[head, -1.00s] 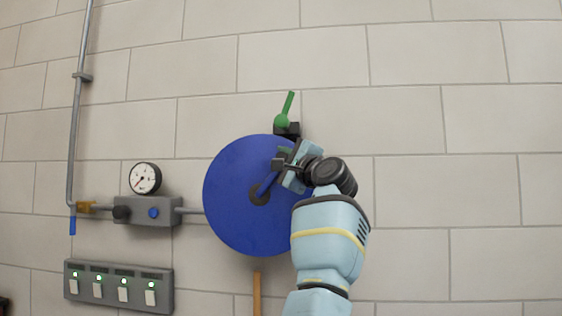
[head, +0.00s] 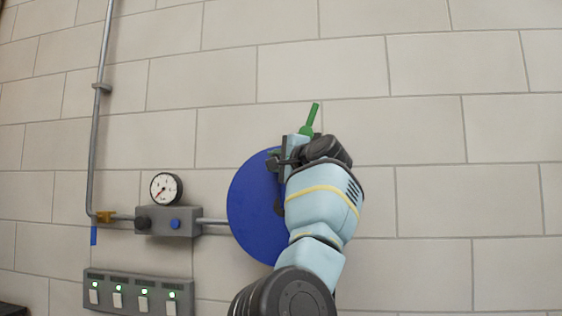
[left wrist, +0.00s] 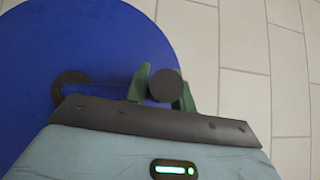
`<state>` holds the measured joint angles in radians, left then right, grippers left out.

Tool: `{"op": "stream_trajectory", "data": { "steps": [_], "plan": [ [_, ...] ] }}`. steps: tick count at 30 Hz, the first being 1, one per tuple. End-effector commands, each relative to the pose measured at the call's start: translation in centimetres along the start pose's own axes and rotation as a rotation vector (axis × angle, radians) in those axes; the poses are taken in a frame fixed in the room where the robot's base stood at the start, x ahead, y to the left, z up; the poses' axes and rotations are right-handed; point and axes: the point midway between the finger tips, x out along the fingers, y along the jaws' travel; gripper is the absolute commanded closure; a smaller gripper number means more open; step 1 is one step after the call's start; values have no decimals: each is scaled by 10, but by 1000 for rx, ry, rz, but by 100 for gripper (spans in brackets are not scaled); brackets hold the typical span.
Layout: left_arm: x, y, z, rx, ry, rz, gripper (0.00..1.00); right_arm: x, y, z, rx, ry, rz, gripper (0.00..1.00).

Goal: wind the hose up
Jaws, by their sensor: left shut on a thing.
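The hose reel shows as a large blue disc (head: 248,205) on the wall, partly hidden behind my arm. In the left wrist view the disc (left wrist: 100,35) has a dark hub (left wrist: 68,88) and a blue crank arm running right to a dark round knob (left wrist: 166,84). My left gripper (head: 281,160) is in front of the disc's upper part. In the left wrist view its green fingers (left wrist: 164,88) are shut on the knob, one on each side. My right gripper is not in view.
Left of the reel are a gauge (head: 166,189), a grey valve block (head: 190,222), a vertical pipe (head: 97,120) and a lit switch panel (head: 130,283). The wall to the right is bare.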

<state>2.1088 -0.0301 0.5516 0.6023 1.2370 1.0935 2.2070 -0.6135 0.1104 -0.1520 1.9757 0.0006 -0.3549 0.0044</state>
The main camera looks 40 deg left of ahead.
Motion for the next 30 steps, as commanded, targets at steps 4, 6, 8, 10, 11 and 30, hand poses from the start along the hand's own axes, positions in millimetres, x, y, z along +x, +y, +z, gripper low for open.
{"op": "stream_trajectory", "data": {
  "steps": [4,6,8,10,11,30],
  "plan": [
    [7,2,8,-55,-8,58,100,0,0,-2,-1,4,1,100],
    [9,4,10,-74,-8,77,100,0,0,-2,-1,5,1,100],
    [10,5,10,-86,-8,91,100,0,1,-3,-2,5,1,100],
    [11,7,11,-95,-8,102,100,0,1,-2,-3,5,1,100],
    [11,7,11,-98,-8,105,100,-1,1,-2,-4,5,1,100],
    [12,12,9,-105,-6,120,60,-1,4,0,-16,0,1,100]
  ]
}}
